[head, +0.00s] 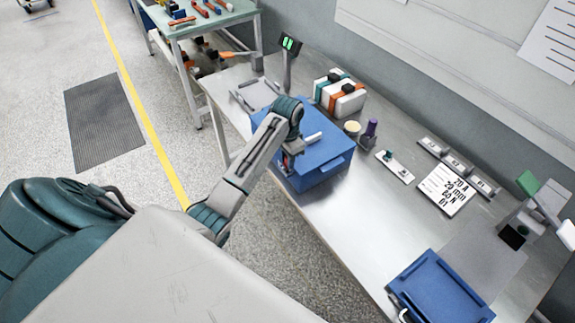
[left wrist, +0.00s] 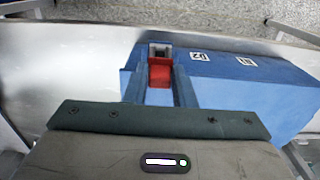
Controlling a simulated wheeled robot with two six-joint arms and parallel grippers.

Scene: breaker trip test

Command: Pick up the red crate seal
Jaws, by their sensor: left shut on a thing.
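The red crate seal (left wrist: 160,74) shows in the left wrist view between my two fingers, at the side of the blue crate (left wrist: 245,82). A small grey piece (left wrist: 160,50) sits just beyond it. My left gripper (left wrist: 160,62) is shut on the seal. In the head view my left gripper (head: 291,150) is at the near left side of the blue crate (head: 322,160), where a bit of red (head: 286,161) shows; the arm hides most of it. I cannot tell whether the seal is still joined to the crate. My right gripper is not in view.
The crate stands on a metal bench (head: 345,225). Behind it are a white and orange case (head: 345,98), a purple-topped item (head: 370,130) and a post with a green display (head: 290,45). A blue tray (head: 440,290) lies at lower right. The bench between crate and tray is clear.

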